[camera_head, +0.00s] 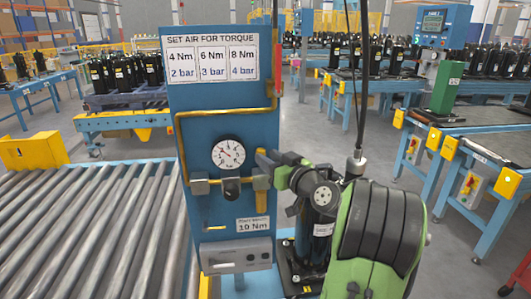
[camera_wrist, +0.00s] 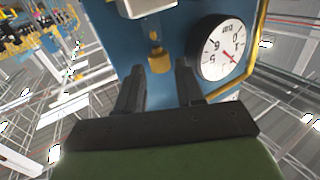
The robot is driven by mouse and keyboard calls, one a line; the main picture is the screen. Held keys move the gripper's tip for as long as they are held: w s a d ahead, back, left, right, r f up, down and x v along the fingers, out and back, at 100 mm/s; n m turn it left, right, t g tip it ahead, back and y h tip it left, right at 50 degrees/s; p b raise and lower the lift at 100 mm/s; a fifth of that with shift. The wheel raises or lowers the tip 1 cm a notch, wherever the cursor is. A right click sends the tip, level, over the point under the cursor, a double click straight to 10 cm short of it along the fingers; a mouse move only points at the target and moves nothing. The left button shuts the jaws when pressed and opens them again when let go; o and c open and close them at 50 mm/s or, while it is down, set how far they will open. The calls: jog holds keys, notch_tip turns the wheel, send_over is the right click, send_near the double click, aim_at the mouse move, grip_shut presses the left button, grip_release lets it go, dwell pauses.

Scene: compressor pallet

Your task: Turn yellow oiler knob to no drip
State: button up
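The yellow oiler knob (camera_wrist: 160,61) is a small brass-yellow piece in the upper middle of the wrist view, on a thin stem below a grey block (camera_wrist: 146,7). My gripper (camera_wrist: 160,70) is open, with one dark finger to each side of the knob in that view. I cannot tell whether the fingertips touch it. In the head view, my gripper (camera_head: 268,160) reaches the right edge of the blue panel (camera_head: 225,110), at a yellow fitting (camera_head: 262,184). The fingers partly hide the area there, so the knob's setting does not show.
A round gauge (camera_head: 228,154) is on the panel, left of my gripper. It also shows close to the fingers in the wrist view (camera_wrist: 222,48). A yellow pipe (camera_head: 215,112) frames the gauge. A black compressor (camera_head: 312,235) stands below my arm. A roller conveyor (camera_head: 85,230) lies left.

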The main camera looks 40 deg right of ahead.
jog(key=shift+w+d, duration=0.2)
jog(key=shift+w, duration=0.95)
grip_shut()
